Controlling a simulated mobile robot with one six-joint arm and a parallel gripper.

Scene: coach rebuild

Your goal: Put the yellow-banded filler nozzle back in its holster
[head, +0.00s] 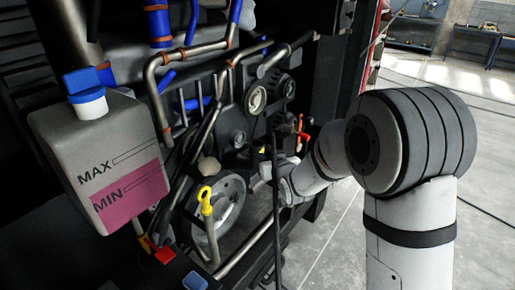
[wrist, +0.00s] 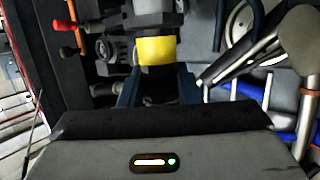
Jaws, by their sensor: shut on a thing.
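My gripper (wrist: 158,84) is shut on the nozzle's dark body just below the band, a dark blue finger on each side. I cannot pick out the holster with certainty in either view.
A coolant tank (head: 100,150) with a blue cap hangs at left. A yellow-looped dipstick (head: 206,200) stands before a large pulley (head: 228,205). Pipes and belts crowd the bay. Open floor (head: 325,250) lies to the right.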

